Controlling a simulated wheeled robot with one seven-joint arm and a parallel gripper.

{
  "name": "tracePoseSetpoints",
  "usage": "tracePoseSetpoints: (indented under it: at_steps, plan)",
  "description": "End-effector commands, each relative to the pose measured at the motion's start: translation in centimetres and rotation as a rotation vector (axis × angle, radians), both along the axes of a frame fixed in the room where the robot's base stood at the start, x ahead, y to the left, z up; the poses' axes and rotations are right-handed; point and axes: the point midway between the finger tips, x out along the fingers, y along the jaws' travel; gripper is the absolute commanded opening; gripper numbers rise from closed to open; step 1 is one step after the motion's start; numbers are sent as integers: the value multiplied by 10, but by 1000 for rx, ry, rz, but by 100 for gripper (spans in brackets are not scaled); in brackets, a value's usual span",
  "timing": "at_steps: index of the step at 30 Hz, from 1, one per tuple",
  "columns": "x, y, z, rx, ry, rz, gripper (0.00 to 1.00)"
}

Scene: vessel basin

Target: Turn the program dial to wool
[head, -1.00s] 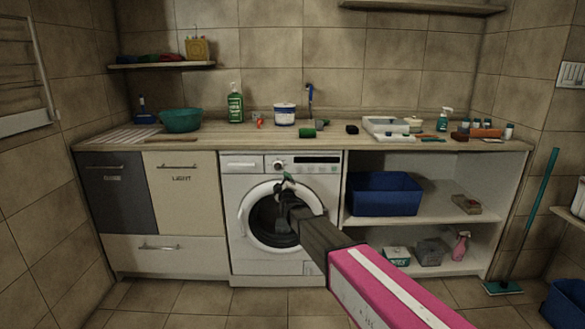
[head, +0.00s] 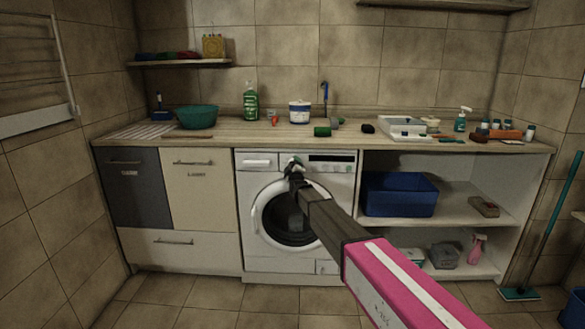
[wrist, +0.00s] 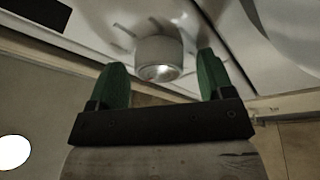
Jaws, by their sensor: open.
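The washing machine (head: 247,235) stands under the counter, with its control panel along the top. In the wrist view the program dial (wrist: 158,57) is a round pale knob standing out from the panel. My gripper (wrist: 162,72) is open, with one green fingertip on each side of the dial and room between. I cannot tell whether either fingertip touches it. In the head view my gripper (head: 294,166) is at the panel, covering most of the dial. The dial's markings and its setting cannot be read.
The dark display (head: 331,157) is right of the dial in the head view. The round door (head: 258,218) is below, partly behind my arm. The countertop (head: 225,131) above holds a green bottle (head: 251,102) and a teal basin (head: 197,117). Open shelves with a blue bin (head: 398,194) are at right.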

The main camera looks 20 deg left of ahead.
Motion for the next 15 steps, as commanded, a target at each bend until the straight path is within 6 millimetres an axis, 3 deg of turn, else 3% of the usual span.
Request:
tracePoseSetpoints:
  at_steps: [6,7,11,15]
  plan:
    - [0,0,0,0,0,0,74]
    - [0,0,0,0,0,0,68]
    - [0,0,0,0,0,0,25]
    - [0,0,0,0,0,0,25]
